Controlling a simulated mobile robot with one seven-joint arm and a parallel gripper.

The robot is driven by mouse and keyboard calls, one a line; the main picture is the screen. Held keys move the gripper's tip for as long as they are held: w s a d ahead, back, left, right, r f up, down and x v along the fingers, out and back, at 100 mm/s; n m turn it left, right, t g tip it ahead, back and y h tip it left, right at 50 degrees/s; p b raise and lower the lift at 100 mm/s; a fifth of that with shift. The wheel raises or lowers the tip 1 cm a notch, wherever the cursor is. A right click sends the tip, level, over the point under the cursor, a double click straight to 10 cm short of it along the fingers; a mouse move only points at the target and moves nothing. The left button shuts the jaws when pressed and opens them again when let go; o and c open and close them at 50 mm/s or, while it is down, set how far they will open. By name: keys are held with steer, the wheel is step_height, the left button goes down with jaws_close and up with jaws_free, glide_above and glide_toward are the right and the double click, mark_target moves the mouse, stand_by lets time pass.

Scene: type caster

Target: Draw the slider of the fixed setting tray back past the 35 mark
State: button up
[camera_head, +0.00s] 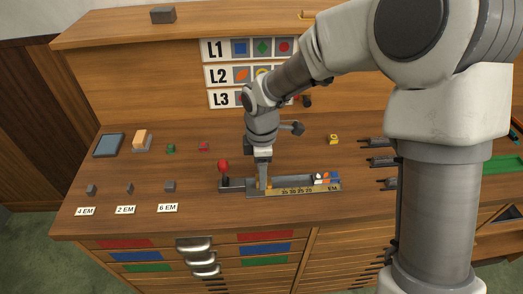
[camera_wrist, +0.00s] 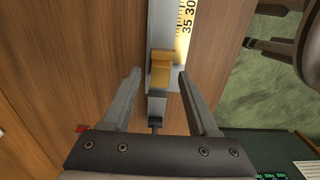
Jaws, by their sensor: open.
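The setting tray (camera_head: 230,187) is a long grey channel on the bench, with a brass scale (camera_head: 300,191) along its front edge. In the head view my gripper (camera_head: 263,182) points down over the tray's left part and largely hides the slider. Colored type pieces (camera_head: 326,177) sit at the tray's right end.
A red-knobbed lever (camera_head: 222,166) stands at the tray's left end. Small grey blocks (camera_head: 169,186) with EM labels lie to the left. A yellow piece (camera_head: 333,139) lies behind right. Drawers with a metal handle (camera_head: 195,244) are below the bench edge.

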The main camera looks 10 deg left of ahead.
step_height(320, 180, up, 17)
steer(key=p, duration=0.1)
steer(key=shift+f+p, duration=0.15)
steer(key=shift+p, duration=0.25)
steer(key=s+d+r+m+t, duration=0.2)
steer(key=s+d+r+m, duration=0.1)
steer(key=d+m, duration=0.3)
steer(key=s+d+r+m+t, duration=0.1)
steer(key=s+d+r+m, duration=0.2)
steer(key=d+m, duration=0.35)
steer(key=s+d+m+t, duration=0.2)
steer(key=s+d+m, duration=0.6)
steer(key=d, duration=0.3)
steer(key=shift+s+f+m+t, duration=0.25)
steer(key=shift+s+m+t, duration=0.1)
steer(key=shift+s, duration=0.4)
steer(key=shift+a, duration=0.15)
